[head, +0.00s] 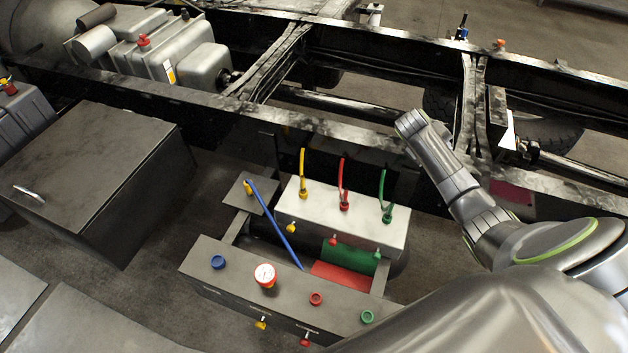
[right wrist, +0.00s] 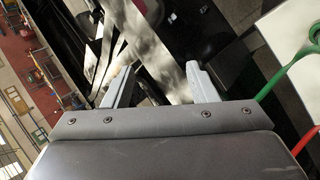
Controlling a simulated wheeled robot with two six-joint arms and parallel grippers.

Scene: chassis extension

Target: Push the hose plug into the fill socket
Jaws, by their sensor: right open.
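A blue hose (head: 273,222) slants across the panel unit, its upper end by a small dark plate (head: 248,193); I cannot tell which end bears the plug. A blue ring (head: 218,262), a red ring (head: 316,298) and a green ring (head: 367,317) sit on the grey front panel (head: 240,268). I cannot tell which is the fill socket. My right gripper (right wrist: 160,84) is open in the right wrist view, nothing visibly gripped, with a blurred pale beam beyond its fingers. In the head view my right arm reaches above the white block, its fingers not visible. My left gripper is not in view.
The white block (head: 350,222) carries yellow (head: 302,172), red (head: 342,180) and green (head: 382,190) hoses; the green hose also shows in the right wrist view (right wrist: 278,80). A round gauge (head: 265,275) stands on the panel. The black chassis rail (head: 220,103) crosses behind. A dark box (head: 95,165) stands left.

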